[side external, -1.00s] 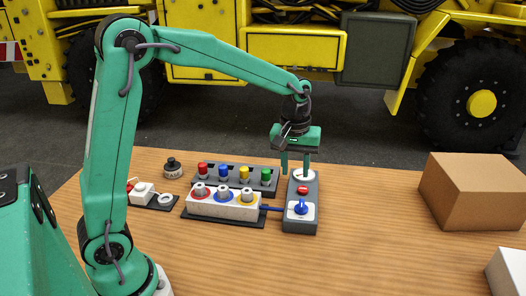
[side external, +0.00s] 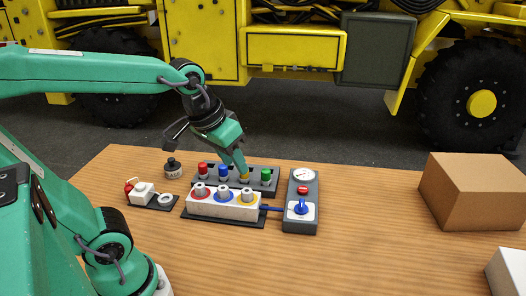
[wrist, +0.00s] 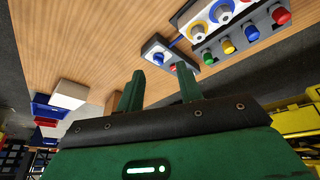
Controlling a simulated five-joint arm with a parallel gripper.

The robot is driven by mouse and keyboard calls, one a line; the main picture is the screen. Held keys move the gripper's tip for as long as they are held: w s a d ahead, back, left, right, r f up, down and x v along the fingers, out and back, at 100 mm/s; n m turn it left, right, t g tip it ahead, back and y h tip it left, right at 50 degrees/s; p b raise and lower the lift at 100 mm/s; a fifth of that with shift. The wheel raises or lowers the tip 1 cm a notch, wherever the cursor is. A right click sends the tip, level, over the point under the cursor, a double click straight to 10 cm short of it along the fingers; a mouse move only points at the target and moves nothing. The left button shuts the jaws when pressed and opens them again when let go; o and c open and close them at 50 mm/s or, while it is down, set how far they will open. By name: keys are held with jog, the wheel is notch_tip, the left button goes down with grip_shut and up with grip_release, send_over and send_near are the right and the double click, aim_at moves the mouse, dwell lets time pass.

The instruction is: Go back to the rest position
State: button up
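My gripper (side external: 240,168) is tilted and hangs over the back of the wooden table. In the side view its fingers overlap the row of coloured knobs near the yellow knob (side external: 245,177); I cannot tell the exact gap. In the wrist view the two green fingers of my gripper (wrist: 160,82) stand apart with nothing between them, and the knobs lie beyond them at the upper right. The arm is partly folded, with its elbow out of the side view at the left.
A grey gauge box (side external: 303,218) with a blue knob stands right of the white block (side external: 222,209) with three coloured rings. A black round part (side external: 172,170) and a small white-and-red part (side external: 142,191) are at left. A cardboard box (side external: 470,195) stands at right. A yellow vehicle (side external: 200,60) is behind.

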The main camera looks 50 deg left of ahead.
jog(key=shift+m+t, duration=0.6)
jog(key=shift+m, duration=0.3)
jog(key=shift+s+a+f, duration=0.1)
jog(key=shift+s+f, duration=0.15)
jog(key=shift+s, duration=1)
jog(key=shift+s+f, duration=0.25)
jog(key=shift+s, duration=0.95)
